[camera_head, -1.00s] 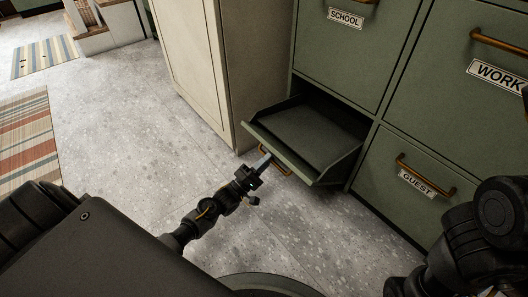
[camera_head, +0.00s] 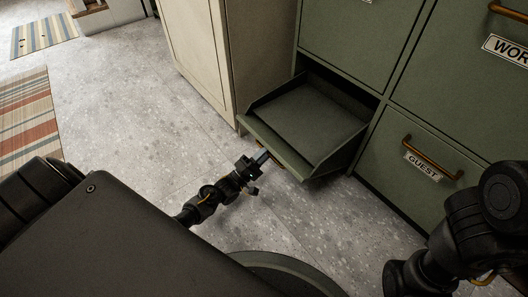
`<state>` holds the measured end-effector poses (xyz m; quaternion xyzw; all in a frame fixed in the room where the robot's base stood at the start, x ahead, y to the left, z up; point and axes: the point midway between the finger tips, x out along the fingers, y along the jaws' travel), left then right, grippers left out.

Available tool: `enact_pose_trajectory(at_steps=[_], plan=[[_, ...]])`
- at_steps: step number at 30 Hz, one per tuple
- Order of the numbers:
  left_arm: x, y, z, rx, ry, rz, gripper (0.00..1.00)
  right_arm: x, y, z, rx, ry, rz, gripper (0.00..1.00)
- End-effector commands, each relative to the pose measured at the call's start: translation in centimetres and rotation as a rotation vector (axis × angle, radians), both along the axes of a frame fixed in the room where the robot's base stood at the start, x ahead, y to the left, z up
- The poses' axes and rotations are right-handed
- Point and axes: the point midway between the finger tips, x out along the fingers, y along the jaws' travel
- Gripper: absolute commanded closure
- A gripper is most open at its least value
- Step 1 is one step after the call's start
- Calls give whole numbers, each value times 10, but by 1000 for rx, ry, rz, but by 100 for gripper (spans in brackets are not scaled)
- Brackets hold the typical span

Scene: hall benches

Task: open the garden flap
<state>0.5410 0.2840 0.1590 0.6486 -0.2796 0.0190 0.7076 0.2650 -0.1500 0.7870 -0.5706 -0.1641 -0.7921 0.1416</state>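One flap (camera_head: 305,165) of the green cabinet, in the bottom row left of the GUEST front, is tilted down and outward. Its dark inside (camera_head: 312,112) shows. Its outer face and any label are turned away from view, so I cannot read that it is the garden one. My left gripper (camera_head: 262,157) is at the flap's front edge, by its brass handle, which is mostly hidden. The fingers look close together, but whether they grip the handle is too small to tell. My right arm is at the lower right; its gripper is out of view.
The GUEST front (camera_head: 415,165) with a brass handle is shut, right of the open flap. The WORK front (camera_head: 465,75) and another front (camera_head: 350,40) above are shut. A cream cabinet (camera_head: 205,50) stands close on the left. The speckled floor (camera_head: 130,110) is clear; striped rugs (camera_head: 28,125) lie far left.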

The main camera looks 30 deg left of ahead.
Motion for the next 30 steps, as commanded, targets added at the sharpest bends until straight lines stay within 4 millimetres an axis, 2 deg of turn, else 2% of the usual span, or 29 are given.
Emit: enact_pose_trajectory(at_steps=[2, 12, 24, 30], plan=[[-1, 2, 0, 1, 0, 3, 68, 0, 0, 0, 0, 0, 0, 100], [-6, 5, -1, 1, -1, 4, 68, 0, 0, 3, 0, 1, -1, 100], [-55, 24, -26, 2, 0, 4, 68, 0, 2, 21, -8, 0, -1, 100], [-64, 28, -32, 0, 0, 4, 68, 0, 2, 23, -9, -1, -2, 100]])
